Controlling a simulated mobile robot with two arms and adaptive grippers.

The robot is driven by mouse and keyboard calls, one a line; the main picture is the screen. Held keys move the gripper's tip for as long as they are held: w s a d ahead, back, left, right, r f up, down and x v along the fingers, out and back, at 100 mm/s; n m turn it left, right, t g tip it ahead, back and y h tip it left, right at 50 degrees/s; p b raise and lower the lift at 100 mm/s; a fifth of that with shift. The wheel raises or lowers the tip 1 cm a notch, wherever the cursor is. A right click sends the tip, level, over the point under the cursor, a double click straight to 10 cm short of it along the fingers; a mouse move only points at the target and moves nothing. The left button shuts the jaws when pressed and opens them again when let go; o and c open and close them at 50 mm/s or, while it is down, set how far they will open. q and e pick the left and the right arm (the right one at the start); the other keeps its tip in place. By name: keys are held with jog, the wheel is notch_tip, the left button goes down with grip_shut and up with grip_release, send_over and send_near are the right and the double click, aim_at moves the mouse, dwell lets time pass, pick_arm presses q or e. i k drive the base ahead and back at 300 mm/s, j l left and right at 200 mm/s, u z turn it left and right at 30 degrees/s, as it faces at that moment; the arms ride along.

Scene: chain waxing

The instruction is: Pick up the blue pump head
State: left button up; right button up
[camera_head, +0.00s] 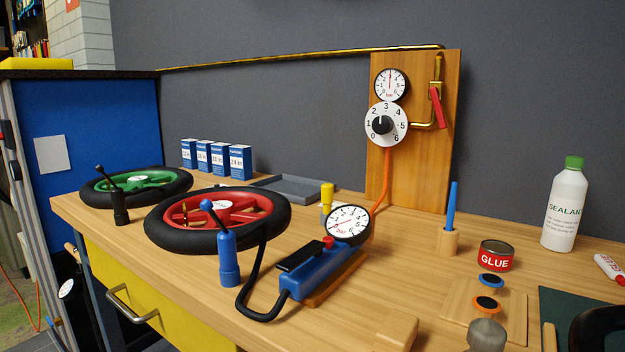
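The blue pump head (228,262), a blue cylinder with a thin dark lever tipped by a blue ball, stands upright in front of the red-rimmed wheel (272,207). A similar black pump head (120,208) stands by the green-rimmed wheel (98,188). A blue pump (325,270) with a round gauge (347,225) lies to the right of the blue head. Its black hose (243,298) loops up behind the blue head; where the hose ends is not clear. Neither gripper can be made out in this view.
A wooden panel (410,180) with a dial and gauge stands at the back. A glue tin (496,256), a sealant bottle (565,205) and a wood block (397,334) are on the right. An unclear dark curved thing (596,328) is cut off at the lower right.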

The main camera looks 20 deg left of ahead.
aim_at(228, 257)
jog(key=u, duration=0.5)
jog(key=j+u, duration=0.15)
jog(key=u, duration=0.85)
jog(key=k+j, duration=0.2)
jog(key=k, duration=0.25)
